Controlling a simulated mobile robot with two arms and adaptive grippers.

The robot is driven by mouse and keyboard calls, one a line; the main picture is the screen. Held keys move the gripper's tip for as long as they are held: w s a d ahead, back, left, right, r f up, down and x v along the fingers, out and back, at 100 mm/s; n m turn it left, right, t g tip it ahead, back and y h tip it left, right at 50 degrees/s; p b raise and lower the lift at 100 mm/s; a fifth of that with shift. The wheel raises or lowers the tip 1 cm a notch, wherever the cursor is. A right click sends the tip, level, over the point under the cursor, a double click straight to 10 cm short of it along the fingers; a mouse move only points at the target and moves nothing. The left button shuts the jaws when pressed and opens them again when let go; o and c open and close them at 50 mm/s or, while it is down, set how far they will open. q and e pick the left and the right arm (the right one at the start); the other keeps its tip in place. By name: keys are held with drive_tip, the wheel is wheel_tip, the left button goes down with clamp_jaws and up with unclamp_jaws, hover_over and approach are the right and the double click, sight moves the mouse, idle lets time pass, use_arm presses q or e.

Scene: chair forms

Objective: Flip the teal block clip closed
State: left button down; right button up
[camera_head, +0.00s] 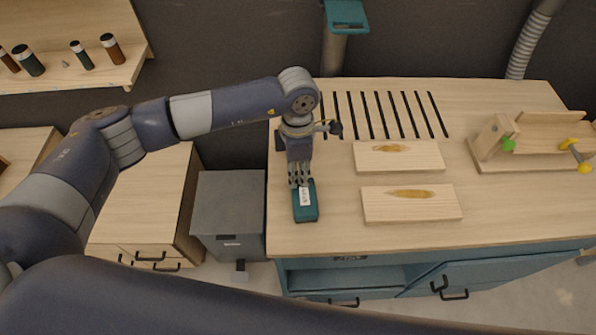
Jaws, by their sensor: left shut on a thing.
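The teal block (306,212) lies on the left front part of the wooden workbench, with a white label on its top. My left gripper (301,183) points down over the far end of the block and is shut on it. The fingers cover that far end, so the clip cannot be made out apart from the block. My right gripper is not in view.
Two pale boards (400,165) with brown oval marks lie right of the block. A wooden jig (530,150) with green and yellow knobs stands at the right. Slots (385,115) run across the bench's back. A grey bin (228,210) stands left of the bench.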

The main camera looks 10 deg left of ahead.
sight(298, 177)
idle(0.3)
use_arm(q)
drive_tip(key=c, duration=1.4)
unclamp_jaws()
wheel_tip(298, 177, up, 12)
drive_tip(key=shift+w, duration=0.3)
drive_tip(key=shift+a, duration=0.1)
